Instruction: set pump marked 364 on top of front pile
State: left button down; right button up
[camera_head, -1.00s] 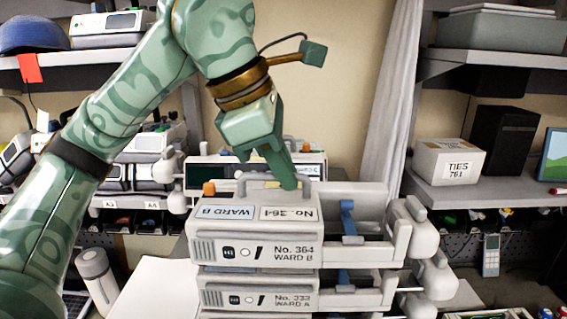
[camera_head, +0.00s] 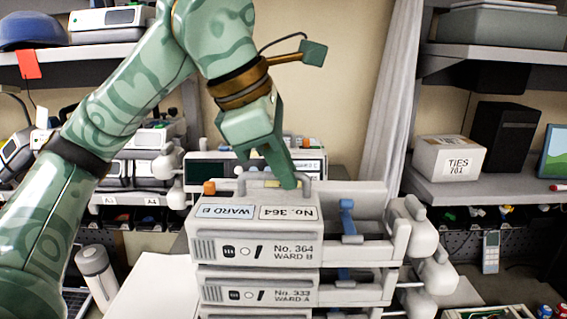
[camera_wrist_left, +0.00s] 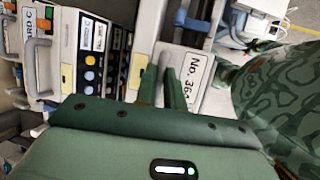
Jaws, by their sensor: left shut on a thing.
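The pump marked No. 364, WARD B (camera_head: 255,248) is a light grey box with a top handle. It sits level directly above the pump marked No. 333, WARD A (camera_head: 258,291) in the front pile; I cannot tell if a thin gap separates them. My left gripper (camera_head: 284,180) is shut on the handle of pump 364. In the left wrist view the fingers (camera_wrist_left: 164,92) are at the handle beside the No. 364 label (camera_wrist_left: 194,72). The lower part of the pile is cut off by the frame. My right gripper is out of view.
Behind stand other pumps, one with a green-grey display (camera_head: 215,170); WARD C pumps (camera_wrist_left: 87,55) show in the left wrist view. Grey clamps (camera_head: 415,230) stick out right of the pile. A white bottle (camera_head: 97,275) stands at left. A TIES box (camera_head: 447,160) sits on the right shelf.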

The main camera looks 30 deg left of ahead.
pick_arm(q)
jog(key=shift+f, duration=0.1)
jog(key=c, duration=1.4)
grip_release()
jog(key=shift+s+f, duration=0.1)
jog(key=shift+r, duration=0.3)
jog(key=p+v, duration=0.2)
jog(key=v, duration=1.4)
jog(key=shift+f, duration=0.15)
